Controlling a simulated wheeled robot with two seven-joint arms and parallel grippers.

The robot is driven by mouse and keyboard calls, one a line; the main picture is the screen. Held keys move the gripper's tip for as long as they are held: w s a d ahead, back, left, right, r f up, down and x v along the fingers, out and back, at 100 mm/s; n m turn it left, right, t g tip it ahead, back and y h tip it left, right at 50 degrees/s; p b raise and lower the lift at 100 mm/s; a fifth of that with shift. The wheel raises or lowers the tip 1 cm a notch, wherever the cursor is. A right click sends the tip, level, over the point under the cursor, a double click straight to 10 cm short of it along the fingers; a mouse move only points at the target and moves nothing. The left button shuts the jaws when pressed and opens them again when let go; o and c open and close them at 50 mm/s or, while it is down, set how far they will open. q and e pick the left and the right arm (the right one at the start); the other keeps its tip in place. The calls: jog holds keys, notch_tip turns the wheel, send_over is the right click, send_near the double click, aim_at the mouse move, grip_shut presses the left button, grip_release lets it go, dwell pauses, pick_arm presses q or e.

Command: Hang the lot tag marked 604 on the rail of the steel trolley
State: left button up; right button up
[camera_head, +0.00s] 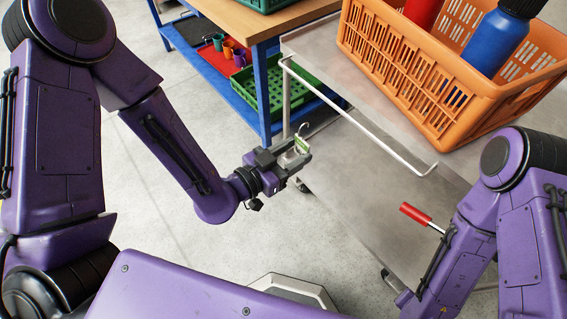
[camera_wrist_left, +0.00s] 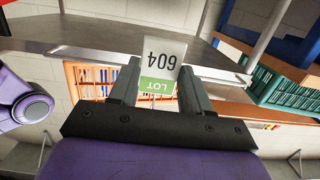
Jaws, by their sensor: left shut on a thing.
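The lot tag (camera_head: 300,147) is a small white and green card with a thin hook at its top. In the left wrist view the tag (camera_wrist_left: 162,62) reads 604 upside down, with LOT on its green band. My left gripper (camera_head: 296,156) is shut on the tag and holds it just left of the steel trolley (camera_head: 370,165). The trolley's rail (camera_head: 360,118) is a pale bar along its near side. In the head view the tag is below the rail's left end and apart from it. My right arm shows at the right, but its gripper is out of sight.
An orange crate (camera_head: 400,75) with a blue bottle (camera_head: 495,42) stands on the trolley's top. A red-handled tool (camera_head: 415,213) shows over the lower shelf, partly hidden by my right arm. A blue-framed workbench (camera_head: 263,90) stands behind, with a green crate (camera_head: 280,93) below.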

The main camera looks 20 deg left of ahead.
aim_at(301, 148)
pick_arm(q)
jog(key=shift+b+x, duration=1.25)
jog(key=shift+b, duration=0.7)
jog(key=shift+w+d+r+p, duration=0.15)
jog(key=shift+w+d+p, duration=0.4)
jog(key=shift+w, duration=0.1)
jog(key=f+x, duration=0.1)
jog(key=x, duration=0.6)
jog(key=shift+b, duration=0.45)
jog(key=o, duration=1.1)
